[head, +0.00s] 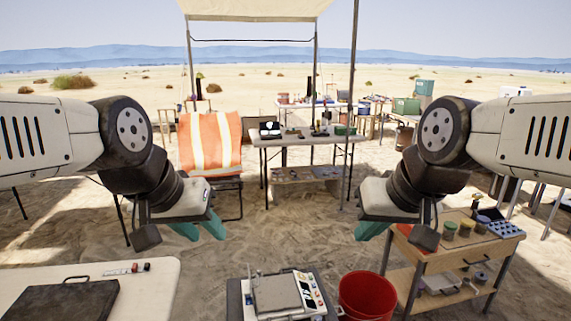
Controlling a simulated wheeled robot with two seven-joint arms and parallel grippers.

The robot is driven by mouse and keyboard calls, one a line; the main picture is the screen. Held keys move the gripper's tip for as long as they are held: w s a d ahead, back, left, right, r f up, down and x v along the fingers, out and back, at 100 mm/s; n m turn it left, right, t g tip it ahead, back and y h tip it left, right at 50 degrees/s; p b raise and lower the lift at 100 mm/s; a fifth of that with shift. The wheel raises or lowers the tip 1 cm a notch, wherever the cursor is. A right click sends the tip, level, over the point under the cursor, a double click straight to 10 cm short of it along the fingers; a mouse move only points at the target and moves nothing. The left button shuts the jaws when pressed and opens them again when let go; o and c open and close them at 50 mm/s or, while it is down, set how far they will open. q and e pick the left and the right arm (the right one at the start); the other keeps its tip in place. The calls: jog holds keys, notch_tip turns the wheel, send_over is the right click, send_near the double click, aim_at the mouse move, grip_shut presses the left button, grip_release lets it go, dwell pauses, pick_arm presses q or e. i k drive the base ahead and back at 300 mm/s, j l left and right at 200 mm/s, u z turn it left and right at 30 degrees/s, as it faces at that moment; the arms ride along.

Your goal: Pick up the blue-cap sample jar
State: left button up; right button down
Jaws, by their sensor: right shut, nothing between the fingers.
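Several small jars stand on the wooden cart at the right in the head view. One of them, with a dark bluish top, looks like the blue-cap sample jar (482,225), but it is too small to be sure. My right gripper (373,229) is shut and empty, in the air to the left of the cart and apart from the jars. My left gripper (202,229) is in the air at centre left, far from the cart, with its teal fingers apart and nothing seen between them.
The wooden cart (436,264) also bears a blue rack (506,229). A red bucket (366,296) stands left of it, beside a device (276,294). A white table (150,284) is at the lower left. An orange chair (211,146) and a folding table (300,140) stand further back.

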aim_at(480, 228)
jog(key=z, duration=1.5)
jog(key=l+u, duration=0.1)
jog(key=l, duration=0.95)
jog(key=i+l+u, duration=0.2)
jog(key=i+l, duration=0.2)
jog(key=l, duration=0.2)
jog(key=i+l+u, duration=0.1)
jog(key=l, duration=0.25)
jog(key=i+l+u, duration=0.1)
jog(key=i+l, duration=0.15)
jog(key=i+l+u, duration=0.1)
jog(key=l, duration=0.35)
jog(key=i+l+u, duration=0.15)
jog(key=i, duration=0.3)
jog(key=i+l+u, duration=0.15)
jog(key=i, duration=0.3)
jog(key=i+l+u, duration=0.2)
jog(key=i, duration=0.25)
jog(key=i+j, duration=0.1)
jog(key=i, duration=0.35)
jog(key=i+j+u, duration=0.1)
jog(key=i, duration=0.35)
